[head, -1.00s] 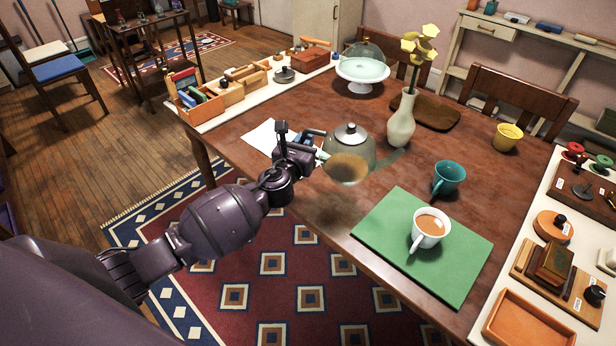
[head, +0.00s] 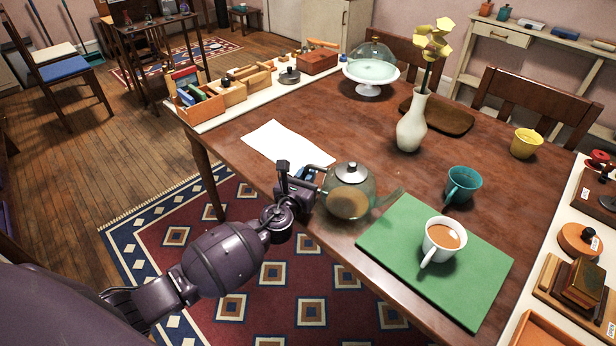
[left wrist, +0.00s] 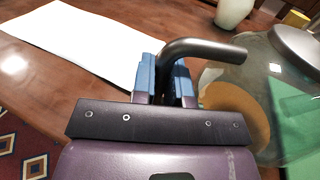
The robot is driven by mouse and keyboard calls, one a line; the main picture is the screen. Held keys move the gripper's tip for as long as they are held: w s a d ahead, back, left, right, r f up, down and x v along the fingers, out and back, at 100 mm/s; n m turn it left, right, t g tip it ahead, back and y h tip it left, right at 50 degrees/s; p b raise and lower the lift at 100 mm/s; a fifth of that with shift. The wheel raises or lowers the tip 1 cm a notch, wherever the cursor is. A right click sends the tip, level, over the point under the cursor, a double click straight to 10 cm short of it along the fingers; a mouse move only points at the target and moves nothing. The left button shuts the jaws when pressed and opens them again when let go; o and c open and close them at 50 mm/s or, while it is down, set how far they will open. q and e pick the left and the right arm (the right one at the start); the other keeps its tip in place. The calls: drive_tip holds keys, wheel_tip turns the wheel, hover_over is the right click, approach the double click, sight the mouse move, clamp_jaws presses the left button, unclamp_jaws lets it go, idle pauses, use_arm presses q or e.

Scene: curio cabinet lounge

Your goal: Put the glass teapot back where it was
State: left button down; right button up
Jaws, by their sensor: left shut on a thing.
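The glass teapot (head: 348,196) has a metal lid and some brown tea inside. It is upright by the table's front edge, left of the green mat (head: 452,290), its spout toward the mat's far left corner. My left gripper (head: 306,178) is shut on its dark handle (left wrist: 205,48), with blue finger pads around the handle in the left wrist view. I cannot tell whether the teapot's base touches the table (head: 300,118). My right gripper is not in view.
A white cup of tea (head: 443,240) stands on the mat, a teal cup (head: 463,185) behind it. A white vase (head: 411,125) with yellow flowers, a glass-domed cake stand (head: 371,74) and a yellow cup (head: 525,143) stand farther back. White paper (head: 284,146) lies left of the teapot.

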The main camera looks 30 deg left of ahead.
use_arm(q)
drive_tip(key=shift+r, duration=0.25)
drive_tip(key=shift+f, duration=0.25)
drive_tip(key=c, duration=1.1)
unclamp_jaws()
drive_tip(key=shift+r, duration=0.25)
drive_tip(key=shift+s+d+f+p, duration=0.1)
drive_tip(key=shift+s+p, duration=0.05)
drive_tip(key=shift+s, duration=1.85)
drive_tip(key=shift+s+d+p, duration=0.1)
drive_tip(key=shift+s+p, duration=0.1)
drive_tip(key=shift+s, duration=1.85)
drive_tip(key=shift+s+d+f+p, duration=0.1)
drive_tip(key=shift+s+p, duration=0.05)
drive_tip(key=shift+s, duration=1.85)
